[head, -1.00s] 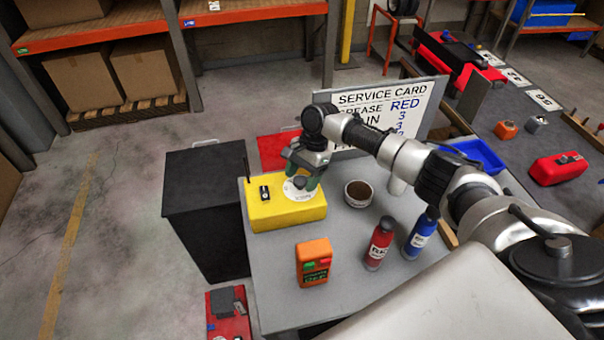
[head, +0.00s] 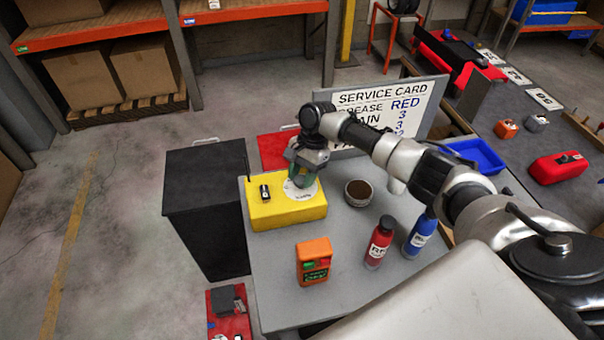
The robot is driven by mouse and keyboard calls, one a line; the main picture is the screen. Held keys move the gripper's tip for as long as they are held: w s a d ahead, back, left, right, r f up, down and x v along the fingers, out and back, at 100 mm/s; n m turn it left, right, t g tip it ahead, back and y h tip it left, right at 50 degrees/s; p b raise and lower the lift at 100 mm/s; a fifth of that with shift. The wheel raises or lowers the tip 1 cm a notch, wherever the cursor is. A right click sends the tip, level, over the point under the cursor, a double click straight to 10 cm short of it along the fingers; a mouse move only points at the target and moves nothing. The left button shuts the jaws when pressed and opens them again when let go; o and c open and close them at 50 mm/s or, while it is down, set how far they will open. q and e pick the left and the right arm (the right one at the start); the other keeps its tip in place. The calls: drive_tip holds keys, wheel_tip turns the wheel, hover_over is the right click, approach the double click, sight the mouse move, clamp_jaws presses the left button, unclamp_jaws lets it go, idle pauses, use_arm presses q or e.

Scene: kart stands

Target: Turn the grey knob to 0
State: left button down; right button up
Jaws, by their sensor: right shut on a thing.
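A yellow box (head: 286,214) sits on the grey table, with a round white dial plate (head: 304,195) on its top right. My right gripper (head: 302,182) reaches down over the dial and is shut on the grey knob at its middle. The gripper's fingers hide nearly all of the knob, and the dial's marks are too small to read, so I cannot tell the knob's setting. A small black switch (head: 265,191) stands on the box left of the dial. My left gripper is not in view.
A bowl of brown stuff (head: 358,193) stands right of the box. A service card board (head: 432,98) stands behind, and a black cabinet (head: 205,200) is at left.

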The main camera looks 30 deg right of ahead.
drive_tip(key=n+g, duration=0.1)
drive_tip(key=n, duration=0.2)
drive_tip(key=shift+w+a+r+h+p, duration=0.1)
drive_tip(key=shift+h+p, duration=0.2)
drive_tip(key=n+g+h, duration=0.1)
drive_tip(key=n, duration=0.4)
drive_tip(key=shift+w+a, duration=0.1)
drive_tip(key=n+h, duration=0.1)
drive_tip(key=n, duration=0.2)
drive_tip(key=shift+g+h+p, duration=0.3)
drive_tip(key=shift+h+p, duration=0.1)
drive_tip(key=shift+a+n+h+p, duration=0.1)
drive_tip(key=shift+n+h+p, duration=0.3)
drive_tip(key=shift+n, duration=1.3)
drive_tip(key=o, duration=0.9)
